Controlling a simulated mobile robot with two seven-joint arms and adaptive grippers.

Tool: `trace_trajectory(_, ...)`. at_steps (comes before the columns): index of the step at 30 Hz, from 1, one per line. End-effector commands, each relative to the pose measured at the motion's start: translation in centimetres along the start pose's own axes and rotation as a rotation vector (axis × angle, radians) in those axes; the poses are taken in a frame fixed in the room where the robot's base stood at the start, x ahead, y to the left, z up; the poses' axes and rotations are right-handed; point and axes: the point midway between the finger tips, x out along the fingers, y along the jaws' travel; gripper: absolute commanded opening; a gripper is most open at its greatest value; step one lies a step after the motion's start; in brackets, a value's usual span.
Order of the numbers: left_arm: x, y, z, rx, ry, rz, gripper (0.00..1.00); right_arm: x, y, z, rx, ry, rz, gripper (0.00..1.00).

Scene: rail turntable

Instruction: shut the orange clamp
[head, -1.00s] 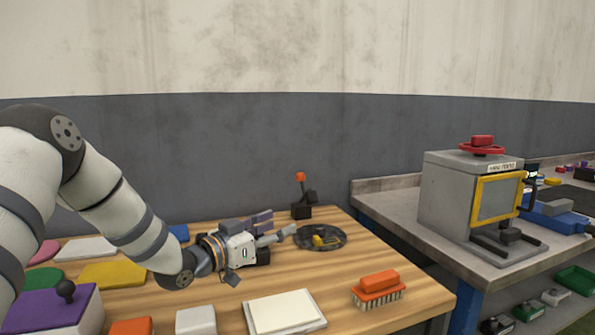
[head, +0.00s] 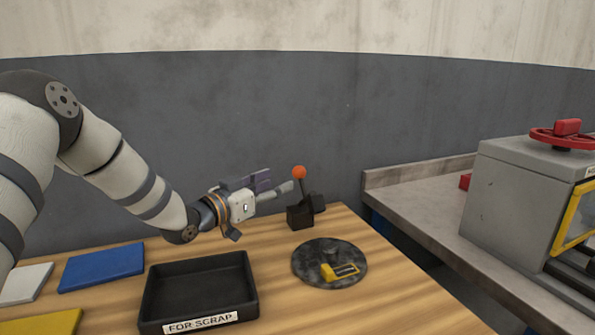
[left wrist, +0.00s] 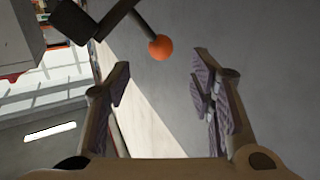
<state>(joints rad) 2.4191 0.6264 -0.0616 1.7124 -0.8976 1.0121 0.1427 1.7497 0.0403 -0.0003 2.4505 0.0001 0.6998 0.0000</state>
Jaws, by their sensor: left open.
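The orange clamp is a dark block with an upright lever topped by an orange ball (head: 299,172); its base (head: 299,216) stands near the back edge of the wooden table. The lever stands up, leaning slightly left. My left gripper (head: 279,184) is open and empty, just left of the lever at about the ball's height. In the left wrist view the orange ball (left wrist: 161,47) is ahead of the open fingers (left wrist: 163,85), between their lines and apart from them. My right gripper is not in view.
A dark turntable disc (head: 312,254) with a yellow piece (head: 340,271) lies in front of the clamp. A black tray (head: 160,298) labelled "FOR SCRAP" and a blue plate (head: 102,267) lie nearer. A grey bench with a grey machine (head: 520,205) stands right, across a gap.

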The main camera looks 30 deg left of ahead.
Motion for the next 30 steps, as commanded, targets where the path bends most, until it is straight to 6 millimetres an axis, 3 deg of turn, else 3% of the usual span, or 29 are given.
trace_trajectory(3, 3.3, 0.0, 1.1, 0.001, -0.012, 0.001, 0.49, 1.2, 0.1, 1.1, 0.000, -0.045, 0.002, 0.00)
trace_trajectory(9, 7.6, -0.1, 1.1, -0.001, -0.011, -0.001, 0.49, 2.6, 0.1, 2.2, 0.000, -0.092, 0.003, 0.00)
trace_trajectory(14, 9.1, -0.1, 0.6, -0.001, -0.006, -0.001, 0.49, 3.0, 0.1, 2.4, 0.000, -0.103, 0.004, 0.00)
trace_trajectory(21, 9.3, 0.0, 0.1, -0.001, -0.001, -0.001, 0.49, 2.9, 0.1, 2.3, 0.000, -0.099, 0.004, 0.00)
trace_trajectory(22, 9.2, 0.0, 0.1, -0.001, -0.001, -0.001, 0.47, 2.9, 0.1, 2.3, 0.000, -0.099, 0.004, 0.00)
trace_trajectory(28, 9.2, 0.0, 0.1, 0.000, -0.001, -0.001, 0.01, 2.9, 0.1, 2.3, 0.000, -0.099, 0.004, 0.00)
trace_trajectory(30, 9.2, 0.0, 0.1, 0.000, -0.001, -0.001, 0.00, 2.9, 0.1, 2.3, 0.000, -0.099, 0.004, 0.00)
